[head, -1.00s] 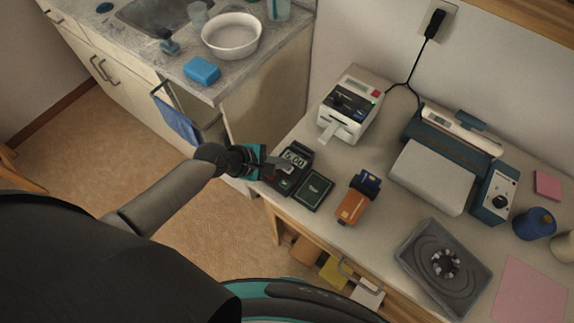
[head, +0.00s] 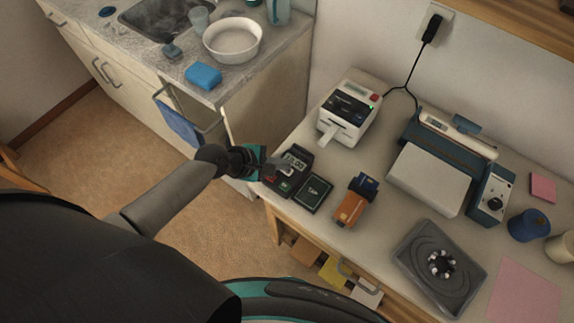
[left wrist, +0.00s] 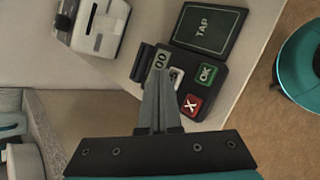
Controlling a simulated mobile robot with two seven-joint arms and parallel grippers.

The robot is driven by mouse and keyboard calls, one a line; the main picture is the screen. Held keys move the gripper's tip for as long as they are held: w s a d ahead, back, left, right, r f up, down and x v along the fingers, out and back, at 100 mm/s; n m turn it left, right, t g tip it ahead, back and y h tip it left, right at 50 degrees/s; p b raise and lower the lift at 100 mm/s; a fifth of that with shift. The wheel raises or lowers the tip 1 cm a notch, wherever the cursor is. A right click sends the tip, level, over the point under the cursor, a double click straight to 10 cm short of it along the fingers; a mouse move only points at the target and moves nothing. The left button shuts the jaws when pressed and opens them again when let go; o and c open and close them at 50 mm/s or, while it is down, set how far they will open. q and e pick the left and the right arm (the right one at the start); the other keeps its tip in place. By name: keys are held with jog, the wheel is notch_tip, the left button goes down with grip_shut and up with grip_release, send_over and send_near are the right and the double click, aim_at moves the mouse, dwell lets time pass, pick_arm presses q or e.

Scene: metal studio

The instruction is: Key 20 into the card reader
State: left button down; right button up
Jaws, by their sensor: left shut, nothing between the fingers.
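The card reader (head: 299,155) is a small dark device near the table's left edge, with a lit display. In the left wrist view the card reader (left wrist: 213,76) shows a green OK key (left wrist: 207,74), a red X key (left wrist: 192,104) and a pale key (left wrist: 176,76) partly behind the fingers. The display shows "00" at its end; the rest is hidden. A flat black TAP pad (left wrist: 208,29) lies beside the keys. My left gripper (head: 281,163) is shut and empty, its tips over the reader by the pale key and display. I cannot tell whether they touch. My right gripper is out of view.
A white receipt printer (head: 350,108) stands behind the reader. An orange and blue card holder (head: 352,208) lies to the right. A laminator-like machine (head: 430,178) and a grey tray (head: 412,262) stand farther right. A sink counter is at the left.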

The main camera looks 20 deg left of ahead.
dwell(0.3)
pick_arm(q)
jog(key=shift+r+p, duration=0.1)
jog(key=shift+p, duration=0.2)
jog(key=shift+f, duration=0.45)
jog(key=shift+f+b, duration=0.45)
jog(key=shift+b, duration=0.1)
dwell(0.5)
dwell(0.3)
jog(key=shift+r+p, duration=0.9)
jog(key=shift+p, duration=0.2)
